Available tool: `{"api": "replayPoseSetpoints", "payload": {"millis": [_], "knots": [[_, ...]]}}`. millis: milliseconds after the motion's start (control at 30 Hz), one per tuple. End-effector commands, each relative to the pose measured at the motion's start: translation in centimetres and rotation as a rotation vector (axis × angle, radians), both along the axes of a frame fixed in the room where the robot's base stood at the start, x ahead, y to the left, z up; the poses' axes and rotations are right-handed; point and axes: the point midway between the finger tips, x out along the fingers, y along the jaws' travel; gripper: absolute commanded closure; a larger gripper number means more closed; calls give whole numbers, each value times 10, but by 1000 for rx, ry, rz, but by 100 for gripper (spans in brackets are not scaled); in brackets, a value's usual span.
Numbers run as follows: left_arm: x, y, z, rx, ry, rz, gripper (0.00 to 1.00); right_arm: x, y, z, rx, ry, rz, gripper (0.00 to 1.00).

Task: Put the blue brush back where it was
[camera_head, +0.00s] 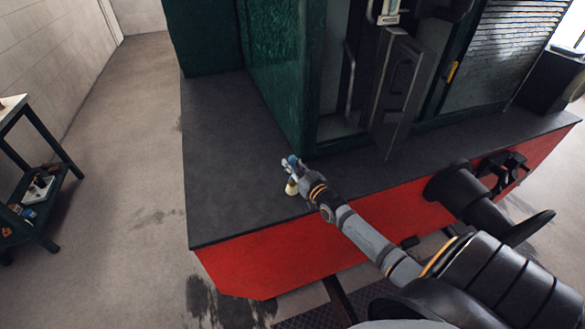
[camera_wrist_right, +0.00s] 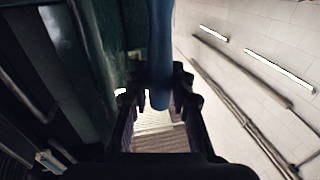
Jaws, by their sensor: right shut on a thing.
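My right gripper (camera_head: 290,172) reaches over the dark deck of the tram (camera_head: 225,185), near the corner of the green cab. It is shut on the blue brush (camera_head: 292,160). The brush's blue part shows at the fingertips, and a small cream part shows just below them. In the right wrist view the blue handle (camera_wrist_right: 160,60) runs down from the top edge and lies between the two dark fingers. Whether the brush touches the deck I cannot tell. My left gripper is not in view.
The green cab (camera_head: 275,75) rises behind the gripper, with an open grey door (camera_head: 400,90) to its right. A red beam (camera_head: 245,265) with a black buffer (camera_head: 475,195) fronts the deck. A dark shelf with small items (camera_head: 38,188) stands at left. The deck's left part is bare.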

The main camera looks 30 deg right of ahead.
Motion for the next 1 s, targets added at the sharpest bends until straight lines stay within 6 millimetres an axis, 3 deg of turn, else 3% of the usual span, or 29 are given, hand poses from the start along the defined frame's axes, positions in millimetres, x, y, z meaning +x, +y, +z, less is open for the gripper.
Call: {"api": "replayPoseSetpoints", "payload": {"millis": [233, 267, 400, 767, 1000], "knots": [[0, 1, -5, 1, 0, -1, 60, 0, 0, -6, 0, 0, 0, 100], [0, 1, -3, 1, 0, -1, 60, 0, 0, -4, 0, 0, 0, 73], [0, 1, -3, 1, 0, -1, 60, 0, 0, -4, 0, 0, 0, 55], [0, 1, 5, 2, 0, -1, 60, 0, 0, 5, -1, 0, 0, 55], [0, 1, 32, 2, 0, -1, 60, -54, 1, 4, -2, 7, 2, 55]]}}
